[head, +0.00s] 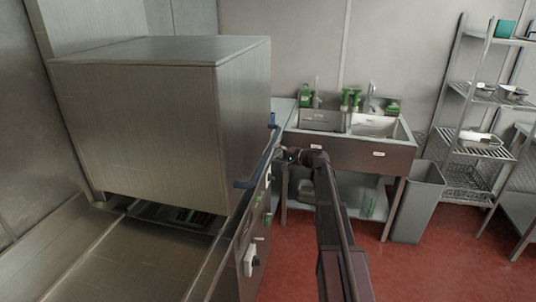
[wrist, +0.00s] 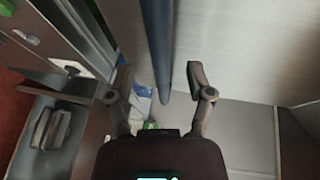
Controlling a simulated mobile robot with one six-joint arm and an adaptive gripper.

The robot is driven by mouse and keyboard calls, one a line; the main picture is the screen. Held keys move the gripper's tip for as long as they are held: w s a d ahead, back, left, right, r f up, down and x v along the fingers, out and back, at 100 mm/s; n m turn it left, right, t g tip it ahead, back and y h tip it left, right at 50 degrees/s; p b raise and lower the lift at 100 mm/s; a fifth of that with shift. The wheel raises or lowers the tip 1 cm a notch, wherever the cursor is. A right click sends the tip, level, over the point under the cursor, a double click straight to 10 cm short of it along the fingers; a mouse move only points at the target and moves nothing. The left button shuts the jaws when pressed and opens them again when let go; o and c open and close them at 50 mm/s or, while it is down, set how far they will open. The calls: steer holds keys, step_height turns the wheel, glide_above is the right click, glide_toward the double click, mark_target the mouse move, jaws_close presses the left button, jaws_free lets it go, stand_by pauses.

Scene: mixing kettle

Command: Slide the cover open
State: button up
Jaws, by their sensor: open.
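The cover (head: 150,115) is a large box-shaped steel hood at the left of the head view, above the steel counter; its side panel (wrist: 260,50) fills the upper right of the wrist view. A long blue-grey handle bar (head: 258,160) runs along the cover's right side. In the wrist view the bar (wrist: 157,40) comes down from the top and its end lies between the finger lines. My gripper (wrist: 162,80) is open, with one finger on each side of the bar and visible gaps. In the head view my gripper (head: 284,154) is beside the bar, partly hidden by my arm.
A dark gap with a rack (head: 180,214) shows under the cover's lower edge. A control panel (head: 252,258) is on the machine's front. A sink unit (head: 345,150) with green bottles stands behind, with a grey bin (head: 418,200) and shelves (head: 480,95) to the right. Red floor is clear in front.

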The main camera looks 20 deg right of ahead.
mark_target(268, 151)
steer(key=shift+b+x, duration=0.35)
steer(key=shift+x, duration=2.25)
steer(key=shift+c, duration=0.2)
jaws_close()
